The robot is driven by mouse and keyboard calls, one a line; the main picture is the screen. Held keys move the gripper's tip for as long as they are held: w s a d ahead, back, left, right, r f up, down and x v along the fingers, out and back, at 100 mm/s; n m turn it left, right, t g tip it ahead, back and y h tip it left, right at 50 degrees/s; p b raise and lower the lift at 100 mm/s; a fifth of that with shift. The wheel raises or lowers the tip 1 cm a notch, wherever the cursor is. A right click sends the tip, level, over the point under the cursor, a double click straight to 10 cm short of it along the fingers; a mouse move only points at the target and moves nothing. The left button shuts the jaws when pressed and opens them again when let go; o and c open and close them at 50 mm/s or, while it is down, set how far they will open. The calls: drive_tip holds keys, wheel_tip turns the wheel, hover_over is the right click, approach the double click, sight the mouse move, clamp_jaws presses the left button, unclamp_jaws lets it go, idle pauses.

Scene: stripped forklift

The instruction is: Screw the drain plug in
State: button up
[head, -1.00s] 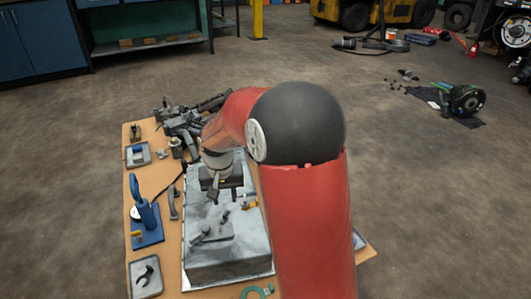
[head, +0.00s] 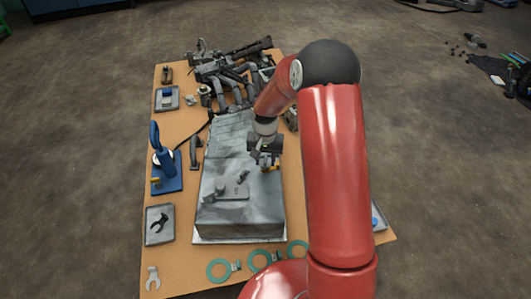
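A large grey metal housing (head: 240,218) lies on the tan work table. A small brass-yellow piece (head: 270,168) shows at the right edge of its top; it may be the drain plug, but it is too small to be sure. My gripper (head: 267,160) points down right at this piece, over the housing's right side. Its fingers are small and partly merge with the piece, so I cannot tell whether they are open, shut or touching it. Any threaded hole is not visible.
On the table (head: 170,270), a blue hand press (head: 164,160) and a tray with pliers (head: 160,225) stand left. Green rings (head: 219,270) lie along the front, and dark metal parts (head: 235,72) crowd the back. A small grey part (head: 235,190) rests on the housing. My arm hides the table's right side.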

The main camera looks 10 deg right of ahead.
drive_tip(key=shift+f, duration=0.25)
clamp_jaws()
drive_tip(key=m, duration=0.2)
drive_tip(key=m+b, duration=0.1)
drive_tip(key=m, duration=0.1)
drive_tip(key=shift+a+f, duration=0.1)
drive_tip(key=shift+a, duration=0.1)
drive_tip(key=shift+w+m, duration=0.1)
drive_tip(key=shift+m, duration=1.1)
